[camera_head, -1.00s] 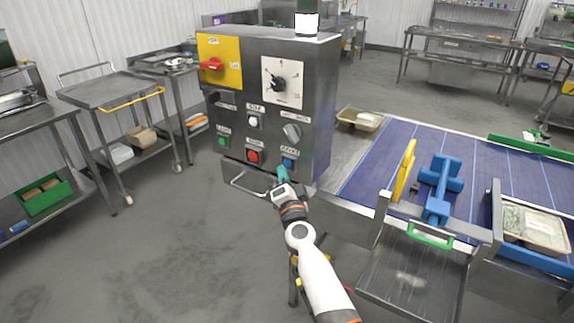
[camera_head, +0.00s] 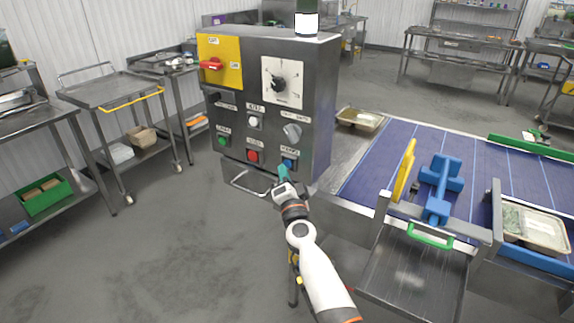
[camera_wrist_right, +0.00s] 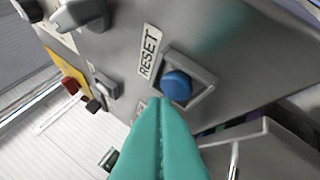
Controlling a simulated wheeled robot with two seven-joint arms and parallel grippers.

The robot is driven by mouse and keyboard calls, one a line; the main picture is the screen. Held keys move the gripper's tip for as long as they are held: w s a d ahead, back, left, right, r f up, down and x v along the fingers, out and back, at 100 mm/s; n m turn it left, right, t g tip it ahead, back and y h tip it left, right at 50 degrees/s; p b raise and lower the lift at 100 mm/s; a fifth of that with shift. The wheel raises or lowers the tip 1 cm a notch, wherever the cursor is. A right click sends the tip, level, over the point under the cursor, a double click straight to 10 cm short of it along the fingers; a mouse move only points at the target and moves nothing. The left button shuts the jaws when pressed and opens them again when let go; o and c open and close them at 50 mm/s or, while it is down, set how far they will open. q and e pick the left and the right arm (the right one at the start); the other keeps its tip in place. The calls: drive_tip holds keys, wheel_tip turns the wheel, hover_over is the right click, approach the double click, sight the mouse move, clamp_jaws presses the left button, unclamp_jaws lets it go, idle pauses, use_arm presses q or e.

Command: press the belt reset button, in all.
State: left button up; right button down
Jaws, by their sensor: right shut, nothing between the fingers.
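The blue reset button (camera_head: 287,163) is at the lower right of the grey control panel (camera_head: 318,110). In the right wrist view the blue button (camera_wrist_right: 176,86) sits in a raised square frame beside a label reading RESET (camera_wrist_right: 148,52). My right gripper (camera_head: 283,170) is shut and empty, its teal fingers pointing at the panel just below the button. In the wrist view the shut fingertips (camera_wrist_right: 158,102) lie just below and left of the button. Whether they touch it cannot be told. My left gripper is not in view.
The panel also carries a red button (camera_head: 253,156), a green button (camera_head: 222,141), a white button (camera_head: 253,122), a dial (camera_head: 279,84) and a red switch (camera_head: 211,64). A metal handle (camera_head: 243,184) sticks out below. The purple belt (camera_head: 385,150) runs to the right.

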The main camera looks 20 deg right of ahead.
drive_tip(key=shift+w+d, duration=0.4)
drive_tip(key=shift+d, duration=0.15)
idle(0.8)
drive_tip(key=shift+a, duration=0.1)
drive_tip(key=shift+s+a+p, duration=0.3)
drive_tip(key=shift+s+a, duration=0.25)
drive_tip(key=shift+a, duration=0.05)
drive_tip(key=s+a+p, duration=0.1)
drive_tip(key=a, duration=0.1)
drive_tip(key=s+a, duration=0.2)
drive_tip(key=shift+p, duration=0.35)
idle(0.9)
